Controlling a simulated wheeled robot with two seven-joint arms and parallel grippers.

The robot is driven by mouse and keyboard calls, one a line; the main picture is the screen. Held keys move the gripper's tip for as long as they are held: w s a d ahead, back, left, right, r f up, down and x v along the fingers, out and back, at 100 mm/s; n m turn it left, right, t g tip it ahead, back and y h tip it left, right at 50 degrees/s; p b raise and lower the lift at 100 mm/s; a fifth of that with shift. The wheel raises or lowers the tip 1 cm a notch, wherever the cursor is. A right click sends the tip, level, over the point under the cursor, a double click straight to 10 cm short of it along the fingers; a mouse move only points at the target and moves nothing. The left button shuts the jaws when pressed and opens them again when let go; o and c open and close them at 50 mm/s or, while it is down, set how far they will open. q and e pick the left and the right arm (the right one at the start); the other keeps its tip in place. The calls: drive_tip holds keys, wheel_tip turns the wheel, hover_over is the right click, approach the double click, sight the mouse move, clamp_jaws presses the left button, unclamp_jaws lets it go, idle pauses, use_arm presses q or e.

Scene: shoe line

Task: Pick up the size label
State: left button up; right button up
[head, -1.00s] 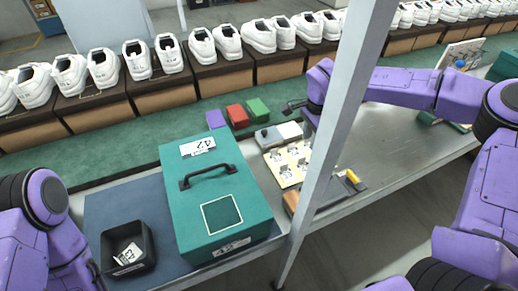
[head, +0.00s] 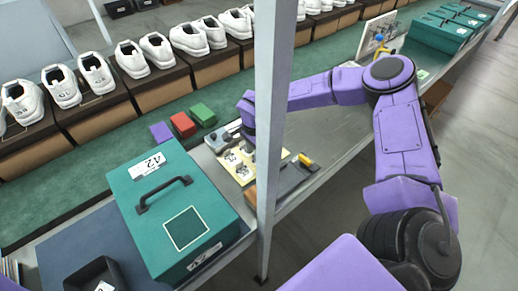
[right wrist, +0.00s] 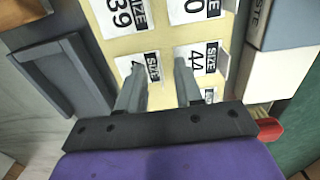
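Several white size labels with black SIZE bands lie on a cream board (right wrist: 160,18). The numbers 39 (right wrist: 122,15) and 44 (right wrist: 195,60) are readable in the right wrist view. My right gripper (right wrist: 160,88) is open over the board, its fingers apart with nothing held between them. One label (right wrist: 150,66) shows beside the left finger, partly covered. In the head view the board (head: 246,172) lies on the metal bench, partly hidden by the post and my right arm. My left gripper is not in view.
A grey upright post (head: 272,110) stands in front of my right arm. A teal box (head: 185,215) with a handle and a 42 label is left of the board. A black tray (head: 85,275) stands at lower left.

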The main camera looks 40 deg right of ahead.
clamp_jaws()
drive_tip(key=shift+r, duration=0.3)
wheel_tip(320, 180, up, 3)
drive_tip(key=shift+f, duration=0.1)
drive_tip(key=s+a+r+b, duration=0.2)
drive_tip(key=s+a+r, duration=0.6)
drive_tip(key=s, duration=0.3)
drive_tip(key=shift+s+a+r, duration=0.15)
drive_tip(key=shift+s+r, duration=0.05)
drive_tip(key=shift+r, duration=0.65)
